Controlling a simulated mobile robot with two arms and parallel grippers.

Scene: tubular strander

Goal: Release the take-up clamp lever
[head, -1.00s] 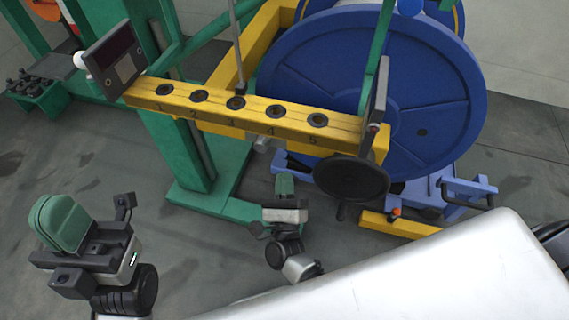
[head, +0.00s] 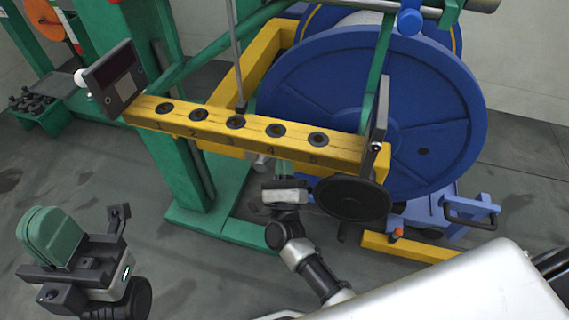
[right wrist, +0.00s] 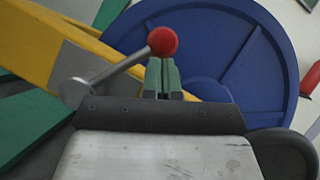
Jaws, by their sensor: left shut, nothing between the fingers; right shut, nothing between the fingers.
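The clamp lever shows in the right wrist view as a grey rod (right wrist: 118,72) with a red ball knob (right wrist: 162,40). It slants up to the right from a round grey pivot (right wrist: 73,92) beside the yellow frame. My right gripper (right wrist: 162,62) is shut and empty, its green fingertips just below the knob; I cannot tell whether they touch it. In the head view my right wrist is under the numbered yellow bar, and the red knob is hidden. My left gripper (head: 46,235) is shut and empty at the lower left, away from the machine.
A large blue reel (head: 300,90) stands behind the yellow bar (head: 210,125), which has several numbered holes. A black handwheel (head: 352,198) is just right of my right wrist. A green post (head: 180,100) rises at its left. Open floor (head: 190,265) lies between my arms.

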